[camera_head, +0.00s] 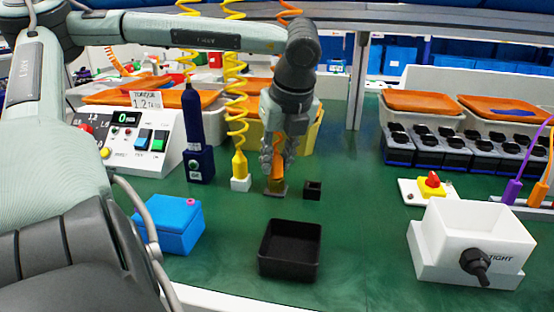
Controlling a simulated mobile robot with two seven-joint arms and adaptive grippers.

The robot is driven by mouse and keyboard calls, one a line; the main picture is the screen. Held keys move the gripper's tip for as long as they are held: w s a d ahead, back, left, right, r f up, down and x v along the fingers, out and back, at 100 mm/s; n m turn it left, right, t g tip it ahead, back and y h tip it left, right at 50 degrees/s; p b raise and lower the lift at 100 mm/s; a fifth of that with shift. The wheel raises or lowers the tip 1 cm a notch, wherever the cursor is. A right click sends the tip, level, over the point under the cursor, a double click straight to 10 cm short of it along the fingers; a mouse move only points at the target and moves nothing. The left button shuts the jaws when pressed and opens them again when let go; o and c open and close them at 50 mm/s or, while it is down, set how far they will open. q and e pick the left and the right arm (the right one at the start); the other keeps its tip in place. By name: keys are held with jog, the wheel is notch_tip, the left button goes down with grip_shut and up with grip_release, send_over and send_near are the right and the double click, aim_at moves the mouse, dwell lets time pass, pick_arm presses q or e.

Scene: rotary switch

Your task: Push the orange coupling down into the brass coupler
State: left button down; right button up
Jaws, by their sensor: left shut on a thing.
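The orange coupling (277,174) stands upright near the middle of the table. My left gripper (277,168) reaches down from above and is shut on it, with its fingers around the upper part. The coupling's lower end meets a small brownish base (275,191), which looks like the brass coupler. The fingers partly hide the coupling, and I cannot tell how deep it sits in the base. My right gripper is not in view.
A yellow coupling with a coiled hose (239,168) stands just left of the gripper. A small black block (313,190) is close on the right. A black bin (290,250), blue box (169,222) and white switch box (472,240) stand nearer. Green table between them is clear.

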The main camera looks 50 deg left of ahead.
pick_arm(q)
jog(key=shift+f+b, duration=0.2)
jog(key=shift+b, duration=0.2)
jog(key=c, duration=1.3)
grip_release()
jog(key=shift+o, duration=0.2)
jog(key=v, duration=1.2)
